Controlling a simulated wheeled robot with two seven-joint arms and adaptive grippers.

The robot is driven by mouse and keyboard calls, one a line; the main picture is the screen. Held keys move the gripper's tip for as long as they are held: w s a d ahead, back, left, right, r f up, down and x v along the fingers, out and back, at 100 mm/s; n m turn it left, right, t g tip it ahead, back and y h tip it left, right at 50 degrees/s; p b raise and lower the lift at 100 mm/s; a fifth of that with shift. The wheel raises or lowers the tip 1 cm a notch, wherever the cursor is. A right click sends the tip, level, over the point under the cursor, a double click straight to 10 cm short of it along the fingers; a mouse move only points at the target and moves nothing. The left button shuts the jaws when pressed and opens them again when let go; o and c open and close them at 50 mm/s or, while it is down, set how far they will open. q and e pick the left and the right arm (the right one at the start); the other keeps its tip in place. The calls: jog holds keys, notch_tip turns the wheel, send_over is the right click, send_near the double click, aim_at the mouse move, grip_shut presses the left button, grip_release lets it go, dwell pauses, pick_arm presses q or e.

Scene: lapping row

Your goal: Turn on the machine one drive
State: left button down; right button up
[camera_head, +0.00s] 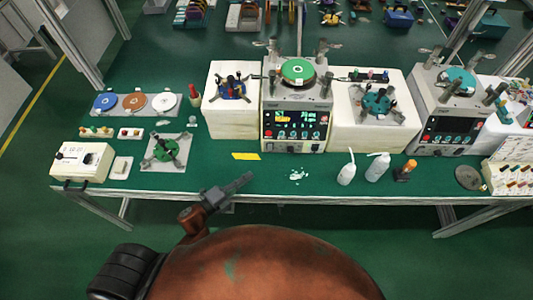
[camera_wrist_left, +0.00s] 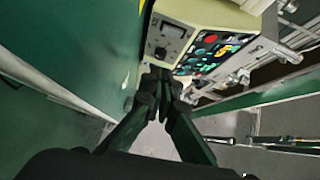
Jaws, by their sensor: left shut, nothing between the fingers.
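A lapping machine (camera_head: 297,110) with a green disc on top and a dark front panel of coloured buttons stands at the middle of the bench. A second such machine (camera_head: 450,115) stands to the right; I cannot tell which is machine one. My left gripper (camera_head: 248,178) is shut and empty over the bench's front edge, in front of the middle machine and apart from it. In the left wrist view the closed fingertips (camera_wrist_left: 165,78) show below a cream machine front (camera_wrist_left: 200,12) with a dark display panel and red and green buttons. My right gripper is not in view.
The green bench (camera_head: 320,180) carries two white bottles (camera_head: 346,172), an orange-capped dark bottle (camera_head: 405,171), a yellow note (camera_head: 246,156) and white bits. A cream control box (camera_head: 82,161) and a plate with a green fixture (camera_head: 165,152) lie at the left.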

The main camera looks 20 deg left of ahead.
aim_at(270, 147)
pick_arm(q)
jog(key=shift+w, duration=0.25)
jog(key=x, duration=0.7)
jog(key=shift+w+d, duration=0.15)
jog(key=shift+w, duration=0.1)
jog(key=w, duration=0.4)
jog(key=shift+w+f, duration=0.3)
jog(key=shift+f, duration=0.05)
jog(key=shift+w, duration=0.4)
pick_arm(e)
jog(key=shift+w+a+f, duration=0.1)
